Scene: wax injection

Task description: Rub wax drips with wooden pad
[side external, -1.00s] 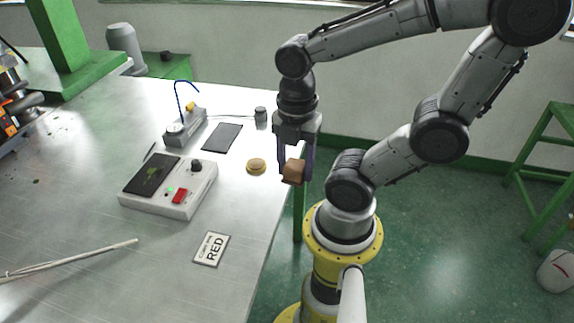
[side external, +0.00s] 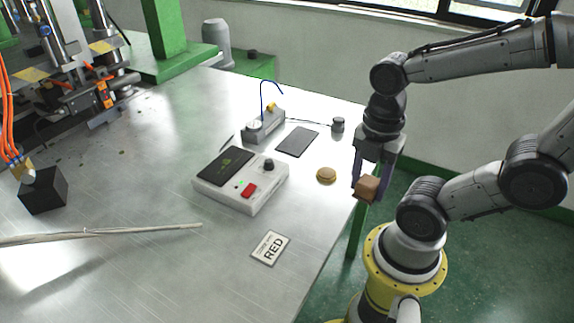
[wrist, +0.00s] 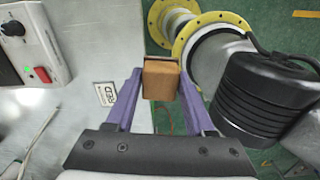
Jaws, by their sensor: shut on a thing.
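The wooden pad is a small brown block (side external: 367,190), also seen in the wrist view (wrist: 161,82). My gripper (side external: 368,180) is shut on it, with a purple finger on each side; the fingers show in the wrist view too (wrist: 160,92). The pad hangs in the air by the right edge of the metal table (side external: 140,270), apart from the tabletop. A few small brownish spots (side external: 122,153) lie on the table at the left; I cannot tell whether they are wax drips.
A round tan piece (side external: 326,175) lies near the pad. A white control box (side external: 240,182) with a red switch, a dark flat plate (side external: 297,142), a RED card (side external: 270,248), a pale rod (side external: 120,231) and a black block (side external: 43,191) are on the table.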

